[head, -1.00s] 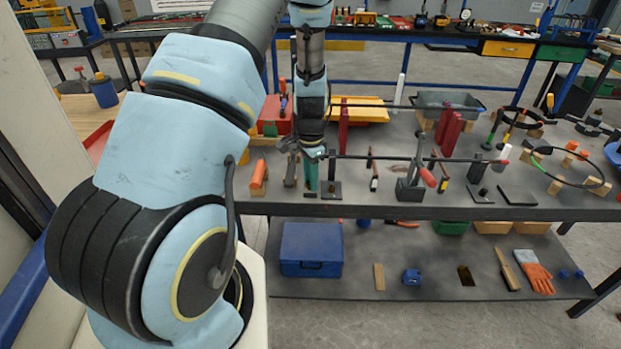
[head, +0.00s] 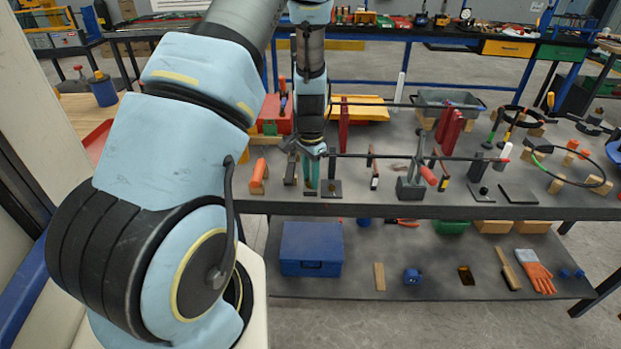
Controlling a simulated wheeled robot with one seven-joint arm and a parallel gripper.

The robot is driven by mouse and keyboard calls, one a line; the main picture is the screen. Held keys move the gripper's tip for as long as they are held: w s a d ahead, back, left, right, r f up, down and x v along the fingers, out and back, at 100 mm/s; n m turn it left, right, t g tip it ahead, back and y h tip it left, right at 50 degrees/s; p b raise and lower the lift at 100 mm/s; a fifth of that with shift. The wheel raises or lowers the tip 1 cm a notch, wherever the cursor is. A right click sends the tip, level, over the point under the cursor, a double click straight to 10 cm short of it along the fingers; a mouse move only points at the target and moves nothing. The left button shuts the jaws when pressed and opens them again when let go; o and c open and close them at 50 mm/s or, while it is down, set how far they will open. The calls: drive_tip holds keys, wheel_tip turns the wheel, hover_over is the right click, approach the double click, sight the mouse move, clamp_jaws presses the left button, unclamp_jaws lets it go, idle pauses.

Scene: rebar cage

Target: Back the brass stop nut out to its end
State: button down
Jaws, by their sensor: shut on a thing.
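My gripper (head: 310,180) points down at the front left of the grey bench, at the left end of a dark horizontal rod (head: 385,156). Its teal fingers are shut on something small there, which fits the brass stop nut. The nut is too small and too hidden by the fingers to make out. The rod runs to the right through a grey clamp stand with a red-orange handle (head: 428,175) and ends in a white-and-red tip. A dark post on a flat base (head: 331,188) stands just right of my fingers.
An orange-handled tool (head: 259,173) stands close on the left. Behind are a red box (head: 277,118), a yellow tray (head: 360,112), a second rod and dark red supports (head: 449,126). A blue case (head: 311,249) lies on the lower shelf.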

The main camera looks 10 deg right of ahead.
drive_tip(key=n+b, duration=0.1)
drive_tip(key=n, duration=0.4)
drive_tip(key=n+b, duration=0.1)
drive_tip(key=n, duration=0.3)
drive_tip(key=shift+n, duration=0.4)
drive_tip(key=n, duration=0.4)
drive_tip(key=shift+n, duration=0.3)
drive_tip(key=n+p, duration=0.1)
drive_tip(key=n, duration=0.4)
drive_tip(key=n+p, duration=0.1)
drive_tip(key=n, duration=0.5)
drive_tip(key=shift+r+p, duration=0.1)
drive_tip(key=shift+p, duration=0.25)
drive_tip(key=n+p, duration=0.2)
drive_tip(key=n, duration=0.2)
drive_tip(key=n+p, duration=0.2)
drive_tip(key=n, duration=0.2)
drive_tip(key=shift+n, duration=0.4)
drive_tip(key=n+p, duration=0.1)
drive_tip(key=n, duration=0.3)
drive_tip(key=shift+n, duration=0.3)
